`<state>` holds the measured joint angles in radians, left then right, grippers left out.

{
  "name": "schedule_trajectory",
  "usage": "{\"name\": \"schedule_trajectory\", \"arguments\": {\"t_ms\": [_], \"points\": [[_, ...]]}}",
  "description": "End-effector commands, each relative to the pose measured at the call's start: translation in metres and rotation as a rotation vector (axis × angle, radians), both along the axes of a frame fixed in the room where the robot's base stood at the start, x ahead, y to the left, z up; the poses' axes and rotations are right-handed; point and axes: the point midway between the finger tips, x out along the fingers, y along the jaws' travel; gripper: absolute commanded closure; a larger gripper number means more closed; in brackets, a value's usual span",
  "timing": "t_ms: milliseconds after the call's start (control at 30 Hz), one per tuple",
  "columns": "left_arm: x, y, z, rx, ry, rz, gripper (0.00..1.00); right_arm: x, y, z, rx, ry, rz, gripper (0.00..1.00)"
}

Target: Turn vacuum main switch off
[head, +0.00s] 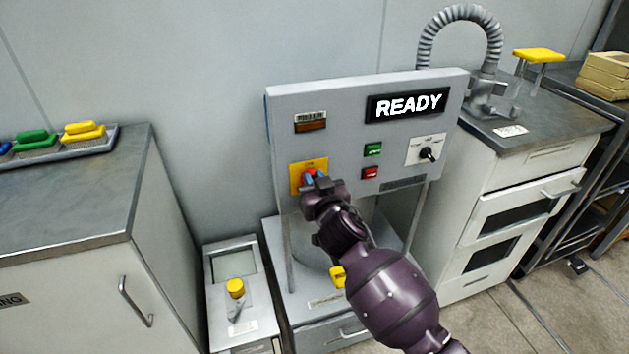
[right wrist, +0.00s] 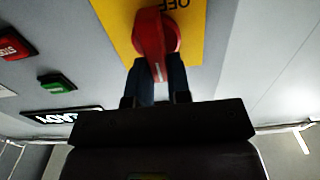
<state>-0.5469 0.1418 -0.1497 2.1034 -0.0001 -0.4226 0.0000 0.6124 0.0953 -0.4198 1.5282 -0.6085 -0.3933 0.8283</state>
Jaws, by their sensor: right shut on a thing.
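The vacuum main switch is a red rotary knob on a yellow plate (head: 296,178) at the lower left of the grey control panel (head: 340,108). My right gripper (head: 312,180) reaches up to it from the lower right and covers most of the knob. In the right wrist view the red knob (right wrist: 155,38) stands between the two dark fingers of the right gripper (right wrist: 157,75), which are shut on it. The word OFF shows upside down on the yellow plate there. The knob's exact pointing is hard to tell. My left gripper is not in view.
The panel also carries a READY display (head: 408,105), a green button (head: 373,149), a red button (head: 370,173) and a black selector (head: 428,153). A counter with a tray (head: 100,143) is at left.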

Motion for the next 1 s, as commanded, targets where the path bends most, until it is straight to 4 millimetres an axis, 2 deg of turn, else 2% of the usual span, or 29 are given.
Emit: {"name": "schedule_trajectory", "arguments": {"t_ms": [267,467,1000], "points": [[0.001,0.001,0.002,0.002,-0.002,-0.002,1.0,0.0,0.001,0.0,-0.029,-0.009,0.0,1.0],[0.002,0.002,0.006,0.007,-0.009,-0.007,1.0,-0.001,0.003,0.002,-0.12,-0.04,-0.001,1.0],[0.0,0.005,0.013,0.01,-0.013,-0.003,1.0,-0.004,0.011,-0.002,-0.583,-0.19,0.0,1.0]]}}
